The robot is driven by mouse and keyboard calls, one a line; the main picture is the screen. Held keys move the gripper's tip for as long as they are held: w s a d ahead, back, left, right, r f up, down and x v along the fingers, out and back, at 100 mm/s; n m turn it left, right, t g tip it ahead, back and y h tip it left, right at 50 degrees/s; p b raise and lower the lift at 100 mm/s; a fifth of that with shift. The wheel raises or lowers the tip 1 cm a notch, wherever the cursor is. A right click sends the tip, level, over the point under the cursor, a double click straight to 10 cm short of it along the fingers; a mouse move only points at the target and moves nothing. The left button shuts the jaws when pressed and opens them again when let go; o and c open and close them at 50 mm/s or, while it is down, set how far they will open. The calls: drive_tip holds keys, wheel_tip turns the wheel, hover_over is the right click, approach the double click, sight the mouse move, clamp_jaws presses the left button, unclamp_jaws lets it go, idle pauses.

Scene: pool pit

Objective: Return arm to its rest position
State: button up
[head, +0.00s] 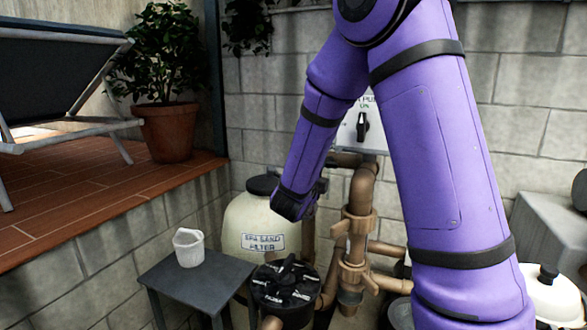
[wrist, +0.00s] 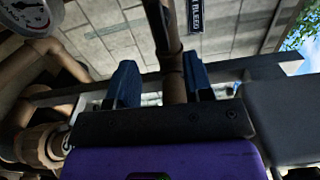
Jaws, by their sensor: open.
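My purple arm (head: 432,150) bends down from the top of the head view. My gripper (head: 293,207) hangs at its end, in front of the sand filter tank (head: 241,217) and left of the brown pipework (head: 360,225). In the wrist view the two blue fingers of my gripper (wrist: 160,82) stand apart. A dark vertical pipe (wrist: 166,35) shows in the gap between them; I cannot tell how far beyond them it is. I see nothing held.
A black multiport valve (head: 288,283) stands below the gripper. A grey side table (head: 190,278) bears a white basket (head: 188,247). A switch box (head: 360,130) is on the block wall behind my arm. A pressure gauge (wrist: 30,15) shows in the wrist view. A potted plant (head: 168,130) stands on the raised deck.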

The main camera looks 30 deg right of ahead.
drive_tip(key=s+a+r+n+t+y, duration=0.1)
drive_tip(key=s+a+r+n+y, duration=0.3)
drive_tip(key=a+n+y, duration=0.3)
drive_tip(key=s+a+r+n+t+y, duration=0.1)
drive_tip(key=s+a+r+n+y, duration=0.2)
drive_tip(key=a+r+n+y, duration=0.45)
drive_tip(key=s+f+n+g, duration=0.1)
drive_tip(key=s+n+g, duration=0.2)
drive_tip(key=s+n, duration=0.4)
drive_tip(key=s+d+f+n+g, duration=0.1)
drive_tip(key=s+n+g, duration=0.3)
drive_tip(key=s, duration=1.3)
drive_tip(key=f+n, duration=0.1)
drive_tip(key=n, duration=0.2)
drive_tip(key=shift+s, duration=0.25)
drive_tip(key=shift+d+f, duration=0.1)
